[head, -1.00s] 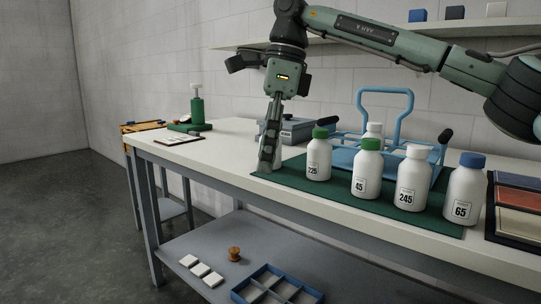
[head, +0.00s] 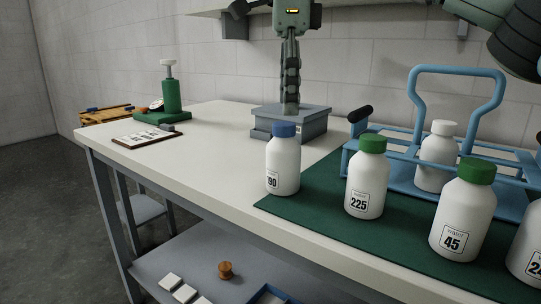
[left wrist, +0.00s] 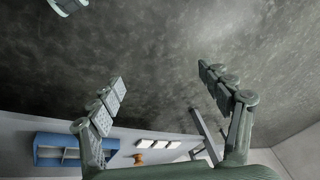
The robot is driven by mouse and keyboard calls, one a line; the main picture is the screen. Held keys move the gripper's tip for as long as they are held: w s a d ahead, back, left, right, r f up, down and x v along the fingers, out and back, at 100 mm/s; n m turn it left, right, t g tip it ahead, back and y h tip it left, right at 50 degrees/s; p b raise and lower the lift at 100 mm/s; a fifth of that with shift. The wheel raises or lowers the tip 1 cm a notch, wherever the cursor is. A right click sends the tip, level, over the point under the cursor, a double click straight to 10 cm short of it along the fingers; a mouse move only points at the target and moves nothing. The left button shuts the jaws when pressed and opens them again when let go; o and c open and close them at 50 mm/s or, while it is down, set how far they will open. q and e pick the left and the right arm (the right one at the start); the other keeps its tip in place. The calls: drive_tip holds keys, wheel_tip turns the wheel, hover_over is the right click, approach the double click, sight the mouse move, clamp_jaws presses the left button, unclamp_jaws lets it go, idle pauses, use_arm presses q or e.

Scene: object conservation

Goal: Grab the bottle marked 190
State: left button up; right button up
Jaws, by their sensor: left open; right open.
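The bottle whose label reads "90", its first digit turned out of sight (head: 283,167), is white with a blue cap. It stands upright at the left end of the green mat (head: 317,205). My right gripper (head: 290,108) points down in the head view, just above the blue cap in the picture and in front of the grey box. It is seen edge-on, open and empty, apart from the bottle. My left gripper (left wrist: 162,77) is open and empty in the left wrist view, over the dark floor, and does not show in the head view.
Green-capped bottles 225 (head: 365,180) and 45 (head: 463,215) stand to the right, with another cut off at the edge. A blue rack (head: 455,72) holds a white-capped bottle (head: 436,158). Behind is a grey box (head: 310,124). The table's left part (head: 215,135) is mostly clear.

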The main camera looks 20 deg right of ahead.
sight(284, 124)
drive_tip(key=shift+w, duration=0.3)
drive_tip(key=shift+f, duration=0.35)
drive_tip(key=shift+s+f, duration=0.15)
drive_tip(key=shift+f, duration=0.35)
drive_tip(key=shift+s+f, duration=0.1)
drive_tip(key=shift+f, duration=0.25)
drive_tip(key=f, duration=0.4)
drive_tip(key=shift+w+a+f, duration=0.2)
drive_tip(key=shift+w+f, duration=0.05)
drive_tip(key=shift+f, duration=0.25)
use_arm(q)
drive_tip(key=shift+s+r, duration=0.3)
drive_tip(key=shift+r, duration=0.15)
use_arm(e)
drive_tip(key=shift+c, duration=0.4)
use_arm(q)
drive_tip(key=shift+s+f, duration=0.1)
drive_tip(key=shift+f, duration=0.1)
use_arm(e)
clamp_jaws()
